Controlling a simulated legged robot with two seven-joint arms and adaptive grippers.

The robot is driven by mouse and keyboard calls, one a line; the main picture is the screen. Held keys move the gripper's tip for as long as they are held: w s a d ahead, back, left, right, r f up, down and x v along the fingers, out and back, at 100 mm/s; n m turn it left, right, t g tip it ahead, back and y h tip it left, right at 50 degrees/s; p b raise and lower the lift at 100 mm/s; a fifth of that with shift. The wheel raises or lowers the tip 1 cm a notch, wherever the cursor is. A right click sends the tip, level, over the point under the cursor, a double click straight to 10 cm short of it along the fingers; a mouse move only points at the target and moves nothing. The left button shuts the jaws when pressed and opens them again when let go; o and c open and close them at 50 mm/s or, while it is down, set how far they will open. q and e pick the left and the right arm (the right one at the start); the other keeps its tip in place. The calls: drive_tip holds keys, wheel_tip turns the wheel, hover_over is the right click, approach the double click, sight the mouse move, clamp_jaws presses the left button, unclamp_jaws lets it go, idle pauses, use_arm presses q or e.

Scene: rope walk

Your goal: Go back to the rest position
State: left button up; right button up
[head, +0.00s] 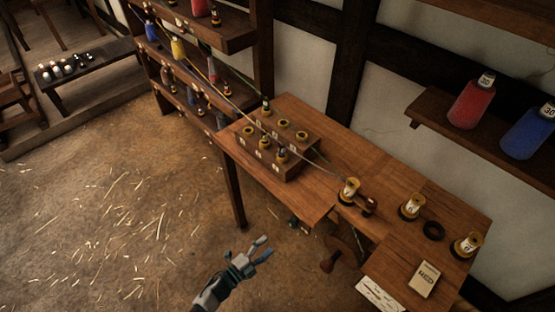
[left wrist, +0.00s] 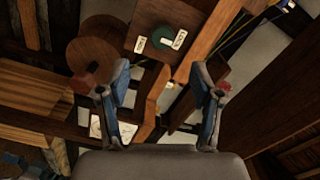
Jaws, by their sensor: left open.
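My left gripper (head: 258,251) is in the lower middle of the head view, in front of the wooden workbench (head: 350,130) and over the straw-strewn floor. Its fingers are spread and hold nothing. In the left wrist view the two fingers (left wrist: 165,95) stand wide apart with empty space between them. My right gripper does not show in either view.
A block with several spools (head: 270,150) stands on the bench, with strands running to a shelf rack (head: 185,75). More spools (head: 410,207), a dark ring (head: 433,231) and a small box (head: 425,278) lie to the right. Open floor (head: 110,220) is on the left.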

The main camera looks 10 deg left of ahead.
use_arm(q)
drive_tip(key=s+a+f+n+g+y, duration=0.2)
drive_tip(key=s+a+f+n+y, duration=0.15)
drive_tip(key=f+n+y, duration=0.35)
drive_tip(key=s+a+f+n+g+y, duration=0.2)
drive_tip(key=a+f+n, duration=0.25)
drive_tip(key=f, duration=0.55)
drive_tip(key=s+f+n+g, duration=0.3)
drive_tip(key=s+f, duration=0.3)
drive_tip(key=s, duration=0.4)
drive_tip(key=s+a+f+n+g+y, duration=0.1)
drive_tip(key=s+f+n+g, duration=0.3)
drive_tip(key=s, duration=0.6)
drive_tip(key=shift+a+f+g, duration=0.3)
drive_tip(key=shift+f+g, duration=0.55)
drive_tip(key=shift+g, duration=0.05)
